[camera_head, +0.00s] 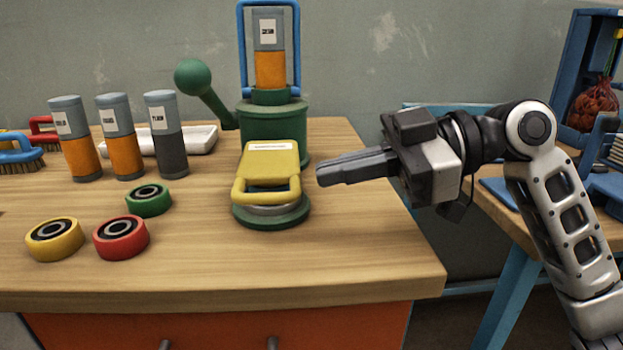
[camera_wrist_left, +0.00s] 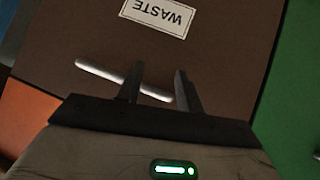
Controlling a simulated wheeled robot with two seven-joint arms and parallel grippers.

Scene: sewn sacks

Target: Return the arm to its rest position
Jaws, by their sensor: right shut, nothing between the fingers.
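My right arm (camera_head: 560,210) comes in from the right in the head view. Its gripper (camera_head: 322,176) is shut and empty, pointing left above the workbench, just right of the yellow-handled piece (camera_head: 270,165) on a round green base. My left gripper (camera_wrist_left: 158,78) shows only in the left wrist view. Its two fingers stand apart with nothing held between them. A brown panel with a WASTE label (camera_wrist_left: 158,14) and a pale bar handle (camera_wrist_left: 98,70) lies beyond the fingers. I cannot tell whether they touch it.
The wooden workbench (camera_head: 200,275) bears a green lever press (camera_head: 272,130), several labelled cylinders (camera_head: 120,138), yellow, red and green rings (camera_head: 121,236), a white tray (camera_head: 202,139) and brushes (camera_head: 20,155). A blue-legged table (camera_head: 515,290) stands at right with a blue rack (camera_head: 570,80).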

